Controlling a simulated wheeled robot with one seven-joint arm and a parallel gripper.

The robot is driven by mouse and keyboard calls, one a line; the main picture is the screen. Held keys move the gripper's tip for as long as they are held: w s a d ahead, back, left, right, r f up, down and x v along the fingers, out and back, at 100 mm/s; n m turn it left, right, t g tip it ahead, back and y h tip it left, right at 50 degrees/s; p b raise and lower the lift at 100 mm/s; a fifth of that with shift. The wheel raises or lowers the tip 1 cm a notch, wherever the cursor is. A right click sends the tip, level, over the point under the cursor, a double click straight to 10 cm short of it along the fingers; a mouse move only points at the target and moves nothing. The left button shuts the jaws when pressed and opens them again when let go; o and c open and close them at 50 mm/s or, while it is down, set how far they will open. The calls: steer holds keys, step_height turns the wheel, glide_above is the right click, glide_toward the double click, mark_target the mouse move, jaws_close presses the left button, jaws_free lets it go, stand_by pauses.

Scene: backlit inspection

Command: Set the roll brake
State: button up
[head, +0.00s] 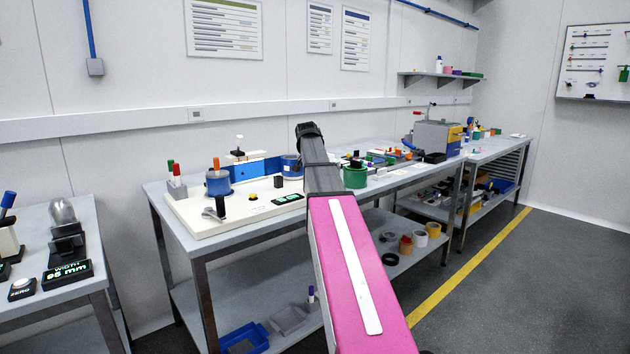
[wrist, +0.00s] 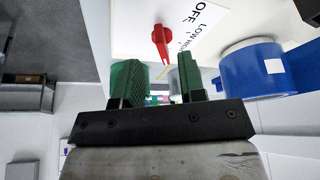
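In the wrist view, a red pointer knob (wrist: 161,40) sits on a white panel (wrist: 130,25) printed with OFF, LOW and a partly covered third word. I take it as the roll brake, though no label names it. My gripper (wrist: 158,80) has its two green fingers apart, with nothing held between them. The knob shows just beyond the finger gap, apart from the fingers. A blue roll (wrist: 256,68) with a pale label is to the right. In the head view, my arm covers part of the bench, and I cannot make out the red knob or my fingers.
Another blue roll (head: 291,166) stands beside my arm. Floor (head: 510,290) at right is clear.

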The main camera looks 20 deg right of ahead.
steer(key=shift+v, duration=2.6)
steer(key=shift+s, duration=0.1)
